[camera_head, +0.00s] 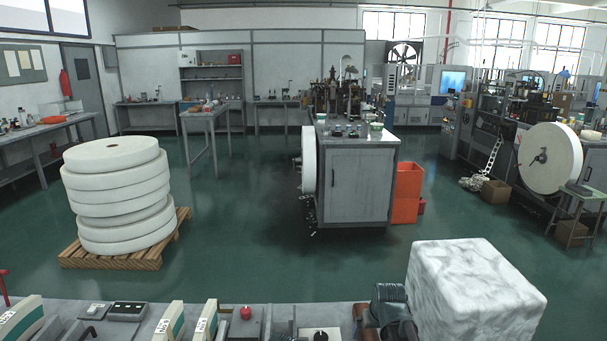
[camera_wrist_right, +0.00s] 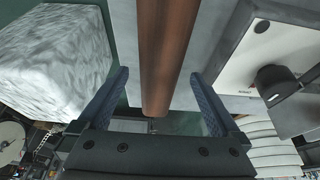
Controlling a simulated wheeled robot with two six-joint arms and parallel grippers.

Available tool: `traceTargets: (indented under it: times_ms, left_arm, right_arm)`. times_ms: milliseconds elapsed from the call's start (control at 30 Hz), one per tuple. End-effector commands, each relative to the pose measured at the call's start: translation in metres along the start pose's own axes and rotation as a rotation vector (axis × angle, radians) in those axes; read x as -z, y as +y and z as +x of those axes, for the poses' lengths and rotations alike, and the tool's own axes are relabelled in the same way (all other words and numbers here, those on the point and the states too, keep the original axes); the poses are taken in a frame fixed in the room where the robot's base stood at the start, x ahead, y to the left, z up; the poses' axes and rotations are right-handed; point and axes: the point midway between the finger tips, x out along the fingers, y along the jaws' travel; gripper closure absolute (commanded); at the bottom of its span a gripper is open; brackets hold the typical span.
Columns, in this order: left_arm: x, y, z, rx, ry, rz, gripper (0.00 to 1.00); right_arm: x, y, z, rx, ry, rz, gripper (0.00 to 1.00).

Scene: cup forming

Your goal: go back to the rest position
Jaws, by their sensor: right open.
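My right gripper (camera_wrist_right: 159,73) shows in the right wrist view with its two dark blue fingers spread apart. A long brown, rod-like thing (camera_wrist_right: 167,50) runs between the fingers in that view, with clear gaps on both sides; neither finger touches it. In the head view the dark right gripper (camera_head: 378,312) is low over the near worktop, just left of a white, marbled-looking block (camera_head: 475,290). The block also shows at the upper left of the right wrist view (camera_wrist_right: 58,62). My left gripper is not in view.
The near grey worktop (camera_head: 270,315) carries white-and-green machine parts, a red knob (camera_head: 245,312) and a small control box (camera_head: 127,311). Beyond is open green floor (camera_head: 255,230), with white rolls (camera_head: 115,195) on a pallet and a machine cabinet (camera_head: 358,185).

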Motion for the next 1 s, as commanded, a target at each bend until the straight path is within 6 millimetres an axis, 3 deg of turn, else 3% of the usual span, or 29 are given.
traceTargets:
  times_ms: [33, 200, 667, 1000]
  left_arm:
    - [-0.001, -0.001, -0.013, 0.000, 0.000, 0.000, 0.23]
    - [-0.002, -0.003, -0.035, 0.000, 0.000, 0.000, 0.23]
    - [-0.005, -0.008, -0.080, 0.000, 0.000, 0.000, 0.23]
    - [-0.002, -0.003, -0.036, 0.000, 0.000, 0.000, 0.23]
  right_arm:
    - [0.001, 0.000, -0.014, 0.000, 0.000, 0.000, 0.00]
    - [0.001, 0.000, -0.037, 0.000, 0.000, 0.000, 0.00]
    - [0.001, 0.000, -0.086, 0.000, 0.000, 0.000, 0.00]
    - [-0.001, 0.000, -0.039, 0.000, 0.000, 0.000, 0.00]
